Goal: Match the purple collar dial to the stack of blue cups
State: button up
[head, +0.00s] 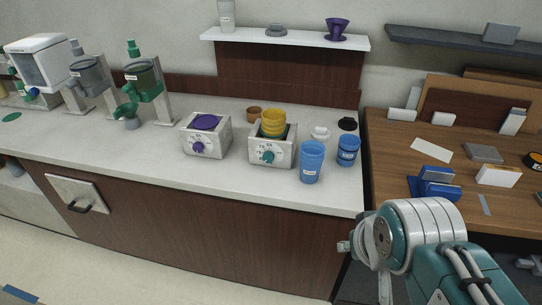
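A white box (218,143) on the counter has a purple disc (206,122) on top and a purple dial (198,147) on its front. The marks around the dial are too small to read. To the right, a tall blue cup stack (311,166) with a white label stands at the counter's front. A shorter, darker blue cup or stack (347,157) stands right of it. How many cups each holds is unclear. My arm shows at the lower right, below the counter edge and well away from the dial. No gripper fingers can be made out.
A second white box (285,158) with a teal dial (268,157) bears yellow cups (273,121), between the purple dial's box and the blue cups. Green-topped dispensers (146,83) stand at the left. A wooden desk (392,150) adjoins at the right. The counter's front left is clear.

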aim_at(198, 147)
jog(key=i+j, duration=0.1)
jog(key=j, duration=0.45)
jog(key=i+j, duration=0.1)
jog(key=j, duration=0.4)
jog(key=i+j, duration=0.1)
jog(key=j, duration=0.45)
jog(key=i+j, duration=0.1)
jog(key=j, duration=0.4)
jog(key=i+j, duration=0.1)
jog(key=j, duration=0.45)
